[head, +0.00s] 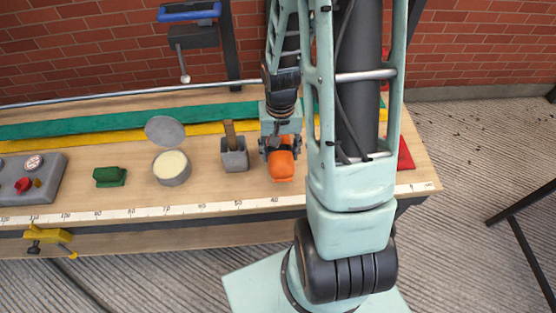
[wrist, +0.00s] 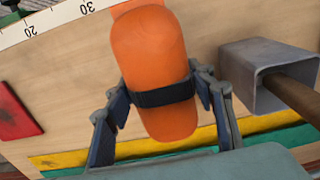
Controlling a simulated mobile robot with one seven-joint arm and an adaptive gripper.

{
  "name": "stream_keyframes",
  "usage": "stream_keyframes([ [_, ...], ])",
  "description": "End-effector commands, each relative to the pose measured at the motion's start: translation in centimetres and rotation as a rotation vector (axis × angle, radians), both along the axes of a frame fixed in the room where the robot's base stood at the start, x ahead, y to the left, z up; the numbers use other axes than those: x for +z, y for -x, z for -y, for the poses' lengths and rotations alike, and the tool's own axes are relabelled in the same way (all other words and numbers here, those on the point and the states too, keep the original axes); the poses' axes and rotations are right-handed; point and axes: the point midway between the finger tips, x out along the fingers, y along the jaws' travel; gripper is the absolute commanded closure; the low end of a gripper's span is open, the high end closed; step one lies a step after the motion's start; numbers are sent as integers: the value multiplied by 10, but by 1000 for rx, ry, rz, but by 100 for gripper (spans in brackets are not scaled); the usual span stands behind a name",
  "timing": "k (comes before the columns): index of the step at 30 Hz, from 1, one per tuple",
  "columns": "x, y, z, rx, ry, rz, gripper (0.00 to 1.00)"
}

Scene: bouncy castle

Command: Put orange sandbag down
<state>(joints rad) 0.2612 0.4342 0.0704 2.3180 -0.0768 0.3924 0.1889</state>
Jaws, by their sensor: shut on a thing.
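The orange sandbag (head: 281,165) is a rounded orange bag with a black strap around it. In the wrist view the sandbag (wrist: 148,55) fills the upper middle, with my gripper's fingers on both sides of it. My gripper (head: 277,147) is shut on the sandbag over the wooden workbench (head: 215,192). In the wrist view my gripper (wrist: 163,97) grips it near the strap. I cannot tell whether the sandbag touches the bench top.
A grey square holder with a brown handle (head: 234,154) stands just left of the sandbag. Further left are a round tin (head: 171,168), a green block (head: 110,177) and a grey control box (head: 30,178). A red piece (head: 405,155) lies to the right. Bench near the ruler is clear.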

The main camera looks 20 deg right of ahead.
Motion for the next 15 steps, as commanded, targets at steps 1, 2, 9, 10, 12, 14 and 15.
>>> stream_keyframes([
  [1,-3,-3,-1,1,1,2,100],
  [2,-6,-4,-2,1,1,2,100],
  [9,-34,-7,-3,2,1,2,100],
  [10,-36,-7,-3,2,1,2,100],
  [12,-39,-7,-3,2,1,3,100],
  [14,-39,-8,-3,2,1,3,100],
  [15,-38,-8,-3,2,1,3,100],
])
